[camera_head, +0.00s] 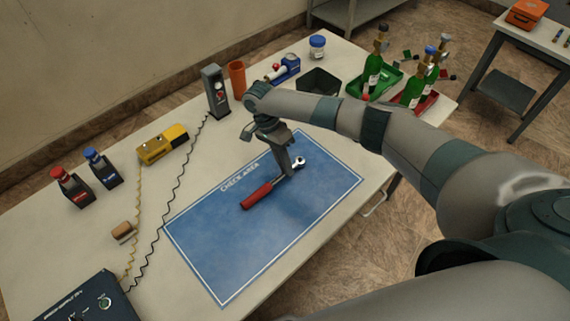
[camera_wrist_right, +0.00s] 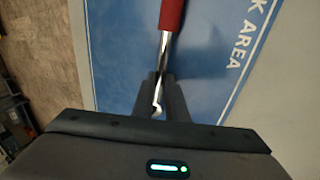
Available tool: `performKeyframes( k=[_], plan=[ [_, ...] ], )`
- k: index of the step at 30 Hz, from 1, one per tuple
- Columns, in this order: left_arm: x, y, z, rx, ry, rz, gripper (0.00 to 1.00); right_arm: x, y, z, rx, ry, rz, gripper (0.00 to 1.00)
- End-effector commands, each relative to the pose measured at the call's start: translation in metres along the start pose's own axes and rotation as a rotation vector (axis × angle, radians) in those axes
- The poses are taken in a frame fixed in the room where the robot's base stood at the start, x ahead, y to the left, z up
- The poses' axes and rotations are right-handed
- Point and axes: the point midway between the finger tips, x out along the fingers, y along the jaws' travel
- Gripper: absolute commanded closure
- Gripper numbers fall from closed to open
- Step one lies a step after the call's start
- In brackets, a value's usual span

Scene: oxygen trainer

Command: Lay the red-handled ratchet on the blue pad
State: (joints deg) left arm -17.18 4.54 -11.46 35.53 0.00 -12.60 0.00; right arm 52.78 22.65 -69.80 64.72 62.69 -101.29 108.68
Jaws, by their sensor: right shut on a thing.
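The red-handled ratchet (camera_head: 259,194) is over the blue pad (camera_head: 223,251), its red handle toward the lower left and its round metal head toward the upper right. My right gripper (camera_head: 285,175) is shut on the ratchet's metal shaft near the head. In the right wrist view the ratchet (camera_wrist_right: 171,15) runs up from between the fingers of the right gripper (camera_wrist_right: 158,95), with the blue pad (camera_wrist_right: 120,45) behind it. I cannot tell whether the ratchet touches the pad. My left gripper is not in view.
A yellow meter (camera_head: 163,144), a grey upright device (camera_head: 215,92), an orange cup (camera_head: 237,78) and a dark bin (camera_head: 318,84) stand beyond the pad. Green bottles (camera_head: 374,72) stand in trays at the back right. The rest of the pad is clear.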

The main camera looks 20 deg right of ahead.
Motion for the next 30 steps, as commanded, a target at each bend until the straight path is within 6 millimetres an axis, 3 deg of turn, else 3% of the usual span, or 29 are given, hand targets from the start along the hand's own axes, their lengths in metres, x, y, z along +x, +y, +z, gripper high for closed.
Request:
performKeyframes(
  k=[1, 2, 3, 20, 30],
  plan=[
    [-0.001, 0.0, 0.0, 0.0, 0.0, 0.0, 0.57, 0.001, 0.0, 0.001, 0.0, -0.001, 0.0, 1.0],
    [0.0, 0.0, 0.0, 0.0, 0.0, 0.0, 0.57, 0.001, -0.001, 0.001, 0.0, -0.001, 0.0, 0.83],
    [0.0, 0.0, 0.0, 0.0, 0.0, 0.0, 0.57, 0.001, -0.001, 0.0, 0.0, 0.0, 0.0, 0.8],
    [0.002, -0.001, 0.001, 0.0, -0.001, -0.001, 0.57, -0.005, -0.001, 0.0, 0.0, -0.001, -0.002, 0.8],
    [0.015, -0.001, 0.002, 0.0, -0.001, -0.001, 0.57, -0.052, -0.002, 0.001, -0.001, -0.001, -0.003, 0.8]
  ],
)
